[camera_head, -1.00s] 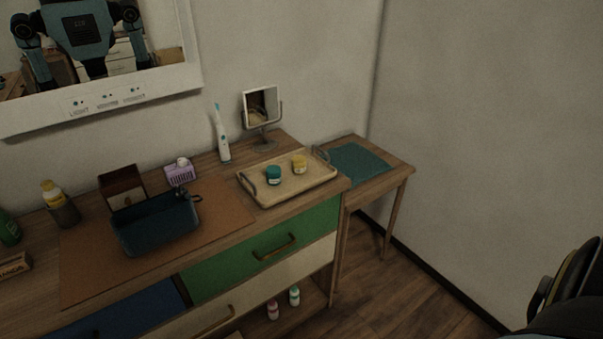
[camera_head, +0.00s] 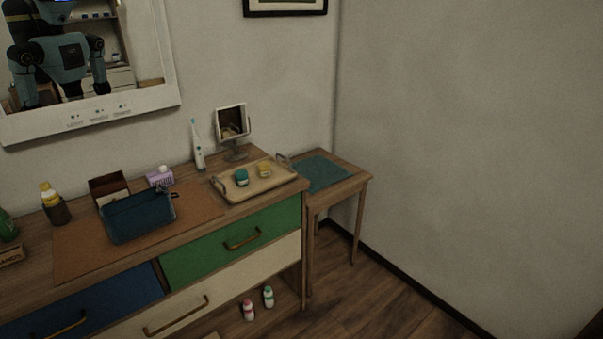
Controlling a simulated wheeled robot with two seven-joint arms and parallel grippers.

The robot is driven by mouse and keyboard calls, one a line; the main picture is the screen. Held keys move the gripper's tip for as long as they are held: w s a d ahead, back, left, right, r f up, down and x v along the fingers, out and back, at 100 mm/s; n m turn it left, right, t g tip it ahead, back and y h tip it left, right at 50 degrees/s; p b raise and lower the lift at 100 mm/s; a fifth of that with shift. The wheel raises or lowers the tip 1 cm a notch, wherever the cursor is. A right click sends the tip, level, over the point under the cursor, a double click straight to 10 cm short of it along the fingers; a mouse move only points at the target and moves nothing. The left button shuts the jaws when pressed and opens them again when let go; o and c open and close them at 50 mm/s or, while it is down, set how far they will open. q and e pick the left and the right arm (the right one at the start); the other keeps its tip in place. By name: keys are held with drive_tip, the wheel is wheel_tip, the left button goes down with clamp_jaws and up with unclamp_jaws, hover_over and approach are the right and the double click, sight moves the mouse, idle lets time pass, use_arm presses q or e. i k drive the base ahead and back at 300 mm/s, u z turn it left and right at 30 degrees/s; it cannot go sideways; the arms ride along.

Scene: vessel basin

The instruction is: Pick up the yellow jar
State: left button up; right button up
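The small yellow jar (camera_head: 264,171) stands upright on a beige tray (camera_head: 262,190) at the right end of the wooden dresser top. A teal jar (camera_head: 241,178) stands on the same tray, just left of the yellow jar, with a small gap between them. Neither of my grippers is in view, apart from my reflected body in the wall mirror, where the grippers cannot be made out.
Behind the tray stand a tabletop mirror (camera_head: 232,124) and an electric toothbrush (camera_head: 198,146). A side table with a teal cloth (camera_head: 320,173) is at the right. Floor at the right is clear.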

sight(263, 167)
drive_tip(key=z, duration=0.45)
drive_tip(key=i, duration=1.05)
drive_tip(key=z, duration=0.2)
